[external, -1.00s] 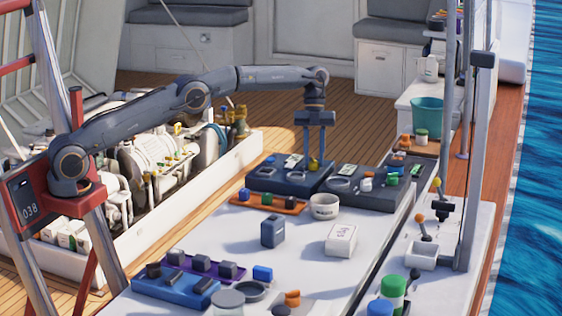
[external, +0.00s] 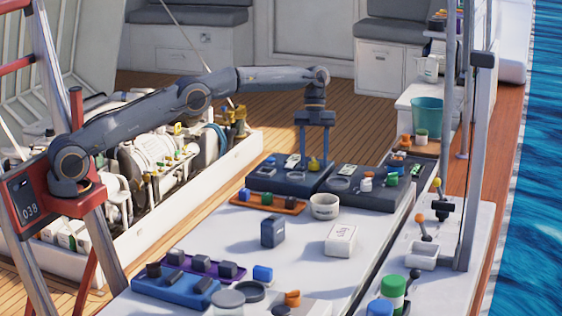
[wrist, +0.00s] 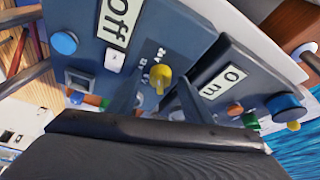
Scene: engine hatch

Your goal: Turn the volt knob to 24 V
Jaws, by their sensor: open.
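The yellow knob (wrist: 160,78) sits on a dark blue panel (wrist: 190,43) with small printed volt marks beside it, one reading like 24V. In the external view the knob (external: 314,164) is at the right part of its panel (external: 277,181). My gripper (external: 314,153) points straight down above it, jaws apart. In the wrist view the fingers of my gripper (wrist: 159,90) stand on either side of the knob, with gaps between. Which mark the knob points at is not clear, as the marks are small and partly hidden by the fingers.
An "Off" display (wrist: 118,18), a blue button (wrist: 65,43) and a white switch (wrist: 115,60) share the panel. A second dark panel (external: 352,194) stands close on the right. An orange tray (external: 290,207) and a white cup (external: 324,207) are in front.

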